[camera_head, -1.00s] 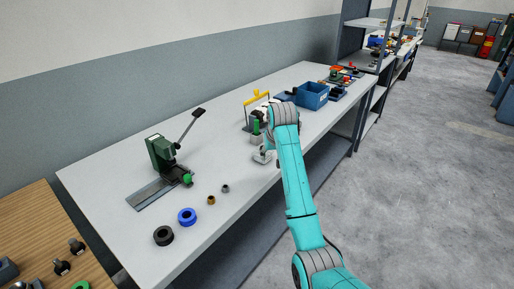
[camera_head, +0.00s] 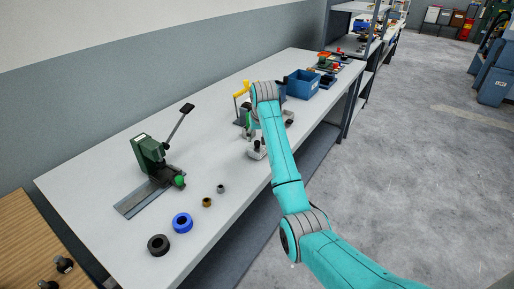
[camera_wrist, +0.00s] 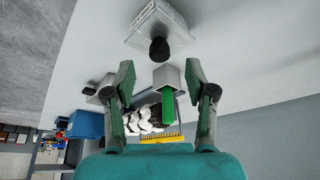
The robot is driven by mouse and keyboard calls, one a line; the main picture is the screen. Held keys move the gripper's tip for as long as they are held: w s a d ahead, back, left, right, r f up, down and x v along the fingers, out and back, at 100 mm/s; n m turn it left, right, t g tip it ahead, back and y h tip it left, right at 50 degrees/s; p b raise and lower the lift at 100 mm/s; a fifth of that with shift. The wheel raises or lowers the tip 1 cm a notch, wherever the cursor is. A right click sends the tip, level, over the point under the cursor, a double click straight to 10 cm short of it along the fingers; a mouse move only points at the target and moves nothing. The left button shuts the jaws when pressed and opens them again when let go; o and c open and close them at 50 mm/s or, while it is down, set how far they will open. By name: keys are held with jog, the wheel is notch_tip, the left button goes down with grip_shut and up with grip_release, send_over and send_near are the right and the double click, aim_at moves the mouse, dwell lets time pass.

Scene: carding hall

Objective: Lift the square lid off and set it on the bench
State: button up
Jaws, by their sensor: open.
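A pale grey square lid with a black knob (camera_wrist: 158,42) shows at the top of the wrist view, on what looks like a low square box. In the head view a pale grey piece (camera_head: 256,151) beside my arm is probably the same thing, partly hidden. My gripper (camera_wrist: 160,74) is open with nothing held, and its fingers point towards the knob but stand apart from it. The gripper is mostly hidden behind my arm in the head view. The bench (camera_head: 100,185) has a bare light top.
A grey square block with a green part (camera_wrist: 166,78) shows between my fingers, seemingly beyond them. A yellow-framed item (camera_head: 241,89) and a blue bin (camera_head: 302,84) stand farther back. A green lever press (camera_head: 150,155) and several rings lie left. The bench between is clear.

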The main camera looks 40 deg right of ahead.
aim_at(257, 142)
jog(key=shift+x, duration=2)
grip_shut()
jog(key=shift+r, duration=0.1)
notch_tip(257, 142, up, 11)
